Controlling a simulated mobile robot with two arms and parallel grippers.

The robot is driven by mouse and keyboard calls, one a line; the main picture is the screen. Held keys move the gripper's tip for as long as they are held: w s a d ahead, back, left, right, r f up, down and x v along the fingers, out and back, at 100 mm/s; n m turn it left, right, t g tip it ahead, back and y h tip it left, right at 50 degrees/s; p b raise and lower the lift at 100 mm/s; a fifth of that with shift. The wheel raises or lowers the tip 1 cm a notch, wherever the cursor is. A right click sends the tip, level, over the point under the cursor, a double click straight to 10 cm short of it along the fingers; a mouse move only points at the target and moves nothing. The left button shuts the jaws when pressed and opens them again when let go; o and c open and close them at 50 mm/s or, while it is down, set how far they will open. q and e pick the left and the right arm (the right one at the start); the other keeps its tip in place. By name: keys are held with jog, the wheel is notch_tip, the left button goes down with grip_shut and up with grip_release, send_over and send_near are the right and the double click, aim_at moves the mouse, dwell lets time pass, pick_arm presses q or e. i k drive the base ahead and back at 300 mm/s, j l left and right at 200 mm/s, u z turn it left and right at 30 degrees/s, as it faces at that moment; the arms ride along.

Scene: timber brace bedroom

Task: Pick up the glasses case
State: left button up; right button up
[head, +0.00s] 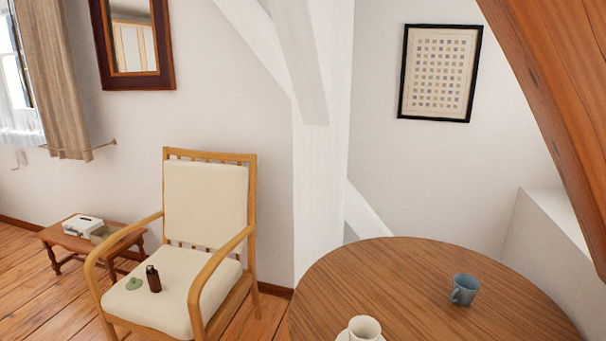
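I cannot make out a glasses case for certain. A small flat green object (134,283) lies on the cream seat of the wooden armchair (172,290); it is too small to identify. A dark brown bottle-like object (153,279) stands beside it on the seat. A white box-like object (82,226) with a dark spot on top rests on the low wooden bench (62,239) at the left. A greyish item (100,235) by the bench is partly hidden by the chair's armrest. Neither of my grippers is in view.
A white timber post (320,180) stands behind, and a brown beam (555,90) slants at right. Bare floor (40,300) shows at lower left.

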aim_at(153, 280)
jog(key=i+j+u, duration=0.3)
jog(key=i+j, duration=0.75)
jog(key=j, duration=0.25)
jog(key=i+j+u, duration=0.3)
jog(key=i+j, duration=0.75)
jog(key=i, duration=0.1)
